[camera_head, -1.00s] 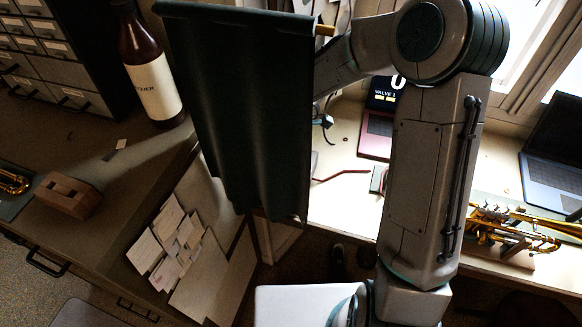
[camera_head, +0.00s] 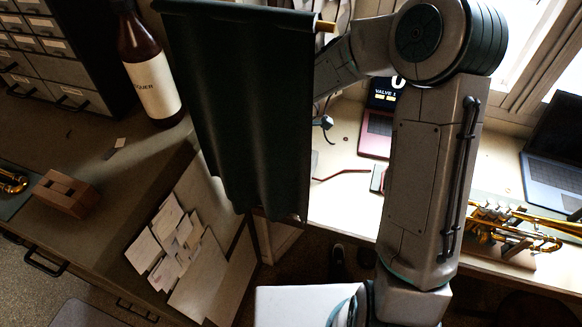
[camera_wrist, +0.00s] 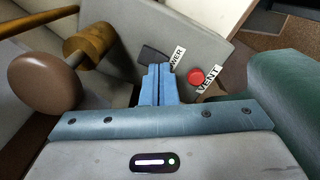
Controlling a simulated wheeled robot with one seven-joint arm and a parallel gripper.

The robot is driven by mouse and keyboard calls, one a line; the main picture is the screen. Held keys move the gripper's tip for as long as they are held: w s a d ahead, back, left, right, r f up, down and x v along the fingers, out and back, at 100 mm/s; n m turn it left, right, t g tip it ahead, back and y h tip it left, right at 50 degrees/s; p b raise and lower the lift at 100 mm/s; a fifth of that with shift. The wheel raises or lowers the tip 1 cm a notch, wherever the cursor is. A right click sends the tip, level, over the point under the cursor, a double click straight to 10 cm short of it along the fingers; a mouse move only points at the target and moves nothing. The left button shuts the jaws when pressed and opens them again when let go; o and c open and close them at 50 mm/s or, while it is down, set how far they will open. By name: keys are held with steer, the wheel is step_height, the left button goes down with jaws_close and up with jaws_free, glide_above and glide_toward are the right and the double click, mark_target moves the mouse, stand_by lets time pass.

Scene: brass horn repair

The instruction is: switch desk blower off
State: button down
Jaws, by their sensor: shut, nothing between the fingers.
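In the wrist view, a grey panel carries a dark flat piece (camera_wrist: 152,54), perhaps a switch, beside a partly hidden label (camera_wrist: 177,55) whose visible letters read "WER". A red round button (camera_wrist: 196,77) sits to its right, with a "VENT" label (camera_wrist: 209,80). My gripper (camera_wrist: 159,69) is shut and empty, its blue fingertips just in front of the dark piece and covering part of it. I cannot tell whether they touch it, or which way a switch is set. In the head view, my gripper is hidden behind the dark green curtain.
A brown round knob (camera_wrist: 45,82) and a wooden cylinder (camera_wrist: 90,43) stand close to the left of my fingers. A green padded shape (camera_wrist: 275,85) is at the right. In the head view, the curtain (camera_head: 245,110) hangs beside my arm; a bottle (camera_head: 150,75) stands on the left counter.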

steer(key=shift+s+f+b, duration=0.1)
steer(key=shift+f+b, duration=0.35)
steer(key=shift+f, duration=0.2)
steer(key=shift+r, duration=0.1)
step_height(320, 180, up, 7)
steer(key=p, duration=0.6)
stand_by(0.3)
stand_by(0.4)
